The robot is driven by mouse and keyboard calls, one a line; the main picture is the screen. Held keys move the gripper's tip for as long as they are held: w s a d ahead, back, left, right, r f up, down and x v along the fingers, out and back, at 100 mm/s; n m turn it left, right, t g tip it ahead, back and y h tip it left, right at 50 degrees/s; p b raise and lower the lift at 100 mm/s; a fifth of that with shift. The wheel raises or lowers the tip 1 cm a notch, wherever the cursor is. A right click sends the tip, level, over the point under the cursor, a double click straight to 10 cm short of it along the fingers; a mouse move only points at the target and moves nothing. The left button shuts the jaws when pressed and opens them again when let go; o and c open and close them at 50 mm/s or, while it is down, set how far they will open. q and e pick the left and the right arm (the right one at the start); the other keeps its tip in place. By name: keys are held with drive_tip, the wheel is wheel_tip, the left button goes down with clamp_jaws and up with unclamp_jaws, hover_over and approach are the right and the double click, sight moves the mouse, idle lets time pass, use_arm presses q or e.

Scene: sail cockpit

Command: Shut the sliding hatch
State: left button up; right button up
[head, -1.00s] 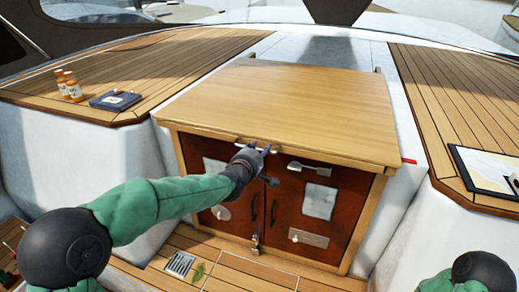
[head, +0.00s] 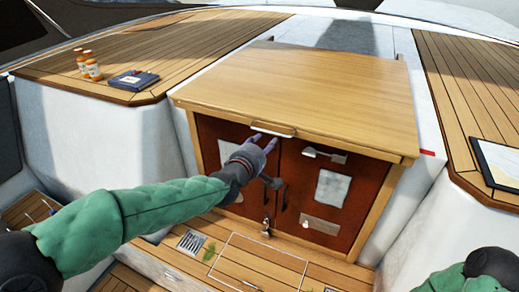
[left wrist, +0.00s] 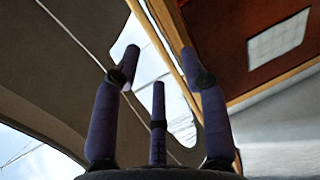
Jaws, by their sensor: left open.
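The sliding hatch (head: 300,90) is the flat light-wood top of the cabinet in the head view. It lies over the two red-brown doors. A metal bar handle (head: 273,129) sits at its front edge. My left gripper (head: 265,138) is open, with its purple fingertips just below the handle. I cannot tell whether they touch it. In the left wrist view the spread fingers (left wrist: 160,85) have nothing between them, and a wooden edge (left wrist: 168,35) runs behind them. My right gripper is out of view; only part of that arm shows at lower right.
The cabinet doors (head: 325,225) carry a white pad, a latch and dark handles. A framed chart (head: 503,165) lies on the right bench. The hatch top is clear.

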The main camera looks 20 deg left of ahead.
use_arm(q)
drive_tip(key=shift+v, duration=1.4)
drive_tip(key=s+d+f+m+g+h+b, duration=0.1)
drive_tip(key=d+f+m+g+b, duration=0.15)
drive_tip(key=f, duration=1.05)
drive_tip(key=s+d+f+m+g+b, duration=0.1)
drive_tip(key=f+m+g+b, duration=0.15)
drive_tip(key=f, duration=0.95)
drive_tip(key=s+d+f+m+g+h+b, duration=0.1)
drive_tip(key=s+d+f+m+g+b, duration=0.15)
drive_tip(key=f, duration=1.05)
drive_tip(key=s+d+f+m+g+b, duration=0.3)
drive_tip(key=s+f+m+g, duration=0.1)
drive_tip(key=s+f, duration=0.6)
drive_tip(key=s+d+f+m+g+h+b, duration=0.1)
drive_tip(key=s+d+f+m+g+b, duration=0.2)
drive_tip(key=s+f, duration=0.7)
wheel_tip(320, 180, down, 7)
drive_tip(key=shift+d+f+m+g, duration=0.25)
drive_tip(key=shift+d+m+g, duration=0.1)
drive_tip(key=shift+d, duration=0.1)
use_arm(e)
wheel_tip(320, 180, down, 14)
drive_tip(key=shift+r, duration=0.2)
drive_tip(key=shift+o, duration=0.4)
